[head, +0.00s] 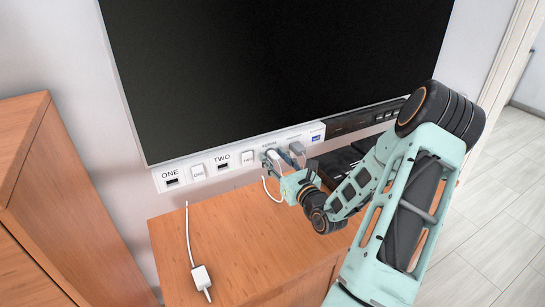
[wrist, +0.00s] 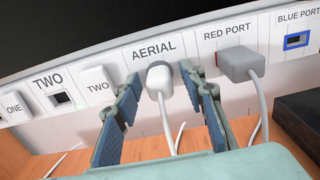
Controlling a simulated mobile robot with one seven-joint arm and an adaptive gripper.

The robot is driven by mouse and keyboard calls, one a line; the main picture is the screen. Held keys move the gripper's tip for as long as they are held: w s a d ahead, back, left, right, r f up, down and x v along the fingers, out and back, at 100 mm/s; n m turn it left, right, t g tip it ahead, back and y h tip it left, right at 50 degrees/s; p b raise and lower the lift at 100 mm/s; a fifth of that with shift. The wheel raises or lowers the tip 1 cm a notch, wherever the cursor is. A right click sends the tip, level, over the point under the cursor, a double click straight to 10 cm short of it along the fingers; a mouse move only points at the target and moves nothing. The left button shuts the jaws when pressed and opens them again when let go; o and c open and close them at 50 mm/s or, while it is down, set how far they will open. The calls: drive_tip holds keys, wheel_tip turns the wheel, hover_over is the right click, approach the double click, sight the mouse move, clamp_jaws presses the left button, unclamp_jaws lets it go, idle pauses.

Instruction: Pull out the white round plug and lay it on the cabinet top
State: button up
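The white round plug (wrist: 159,78) sits in the wall strip under the label AERIAL, with its white cable (wrist: 166,125) hanging down. My gripper (wrist: 158,80) is open, with one finger on each side of the plug. In the head view my gripper (head: 285,165) is at the strip and largely covers the plug. The cabinet top (head: 235,235) is the wooden surface below.
A grey plug (wrist: 241,63) with a cable sits under RED PORT, just right of my gripper. A blue port (wrist: 297,40) is further right. A white cable with a small box (head: 201,278) lies on the cabinet's left part. Dark devices (head: 340,163) stand at the right. The cabinet's middle is clear.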

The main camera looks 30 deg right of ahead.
sight(277, 161)
idle(0.3)
clamp_jaws()
drive_tip(key=shift+s, duration=0.2)
drive_tip(key=shift+s+a+p, duration=0.15)
drive_tip(key=shift+s+p, duration=0.3)
drive_tip(key=shift+s, duration=2.35)
